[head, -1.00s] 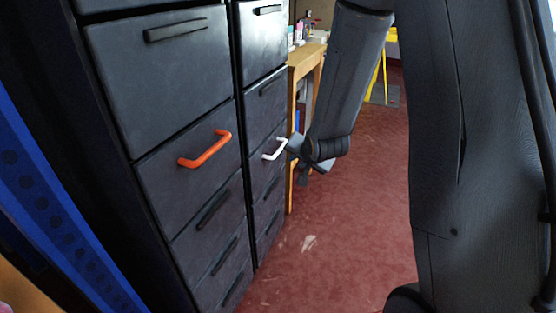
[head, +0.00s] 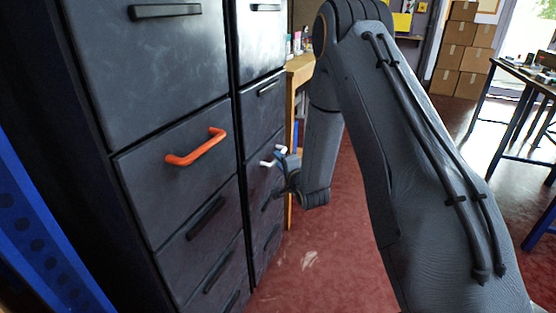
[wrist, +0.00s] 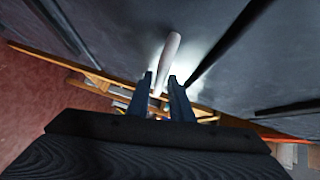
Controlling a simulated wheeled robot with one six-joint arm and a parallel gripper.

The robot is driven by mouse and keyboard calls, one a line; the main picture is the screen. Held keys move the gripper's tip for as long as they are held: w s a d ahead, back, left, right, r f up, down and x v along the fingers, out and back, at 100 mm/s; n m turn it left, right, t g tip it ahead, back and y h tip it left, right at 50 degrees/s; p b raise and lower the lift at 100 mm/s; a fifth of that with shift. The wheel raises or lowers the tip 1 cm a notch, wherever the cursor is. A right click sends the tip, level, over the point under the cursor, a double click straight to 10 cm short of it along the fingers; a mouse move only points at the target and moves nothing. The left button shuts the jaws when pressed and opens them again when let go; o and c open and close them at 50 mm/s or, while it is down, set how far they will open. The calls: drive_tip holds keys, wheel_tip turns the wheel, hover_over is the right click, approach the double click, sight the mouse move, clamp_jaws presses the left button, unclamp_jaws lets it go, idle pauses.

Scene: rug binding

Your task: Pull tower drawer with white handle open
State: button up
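The white handle (head: 267,163) is on a dark drawer front (head: 261,142) of the farther tower. That drawer looks flush with its neighbours. My gripper (head: 281,158) is at the right end of the white handle in the head view, and my gripper's fingers hide part of it. In the wrist view the white handle (wrist: 170,50) runs down between the two fingertips of my gripper (wrist: 161,78). The fingers stand apart, one on each side of the handle, with a gap showing. I cannot tell whether either finger touches it.
An orange handle (head: 197,148) is on the nearer dark tower at the left. A wooden table (head: 298,72) stands behind the towers. Cardboard boxes (head: 462,50) and a blue-legged table (head: 530,85) are at the right. Red floor (head: 310,265) in front of the drawers is clear.

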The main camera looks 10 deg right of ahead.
drive_tip(key=shift+w+a+f, duration=0.15)
drive_tip(key=shift+w+a, duration=0.05)
drive_tip(key=shift+w, duration=0.9)
